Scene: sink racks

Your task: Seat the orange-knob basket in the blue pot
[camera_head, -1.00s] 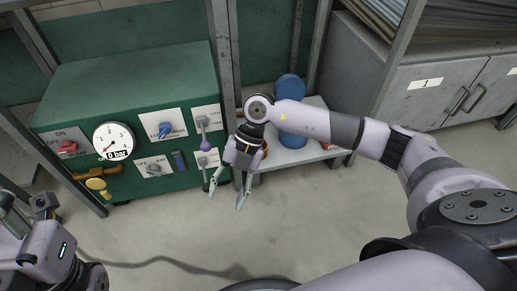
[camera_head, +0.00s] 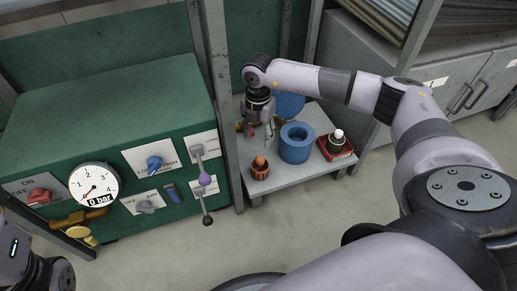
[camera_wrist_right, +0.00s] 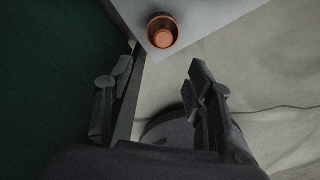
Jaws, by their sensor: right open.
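The orange-knob basket (camera_head: 260,168) is a small dark orange cup with an orange knob, upright at the front left of the low grey table. It also shows in the right wrist view (camera_wrist_right: 162,31), beyond my fingertips. The blue pot (camera_head: 296,143) is a thick-walled round pot with an open top, standing to the right of the basket. My right gripper (camera_head: 256,132) is open and empty, behind the basket in the head view and apart from it. Only part of my left arm shows at the lower left; its fingers are out of view.
A red tray (camera_head: 347,153) with a dark, white-topped item stands right of the pot. A blue object (camera_head: 290,106) is partly hidden behind my right arm. A grey post (camera_head: 228,150) and the green control panel (camera_head: 120,100) stand close on the left. The front floor is clear.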

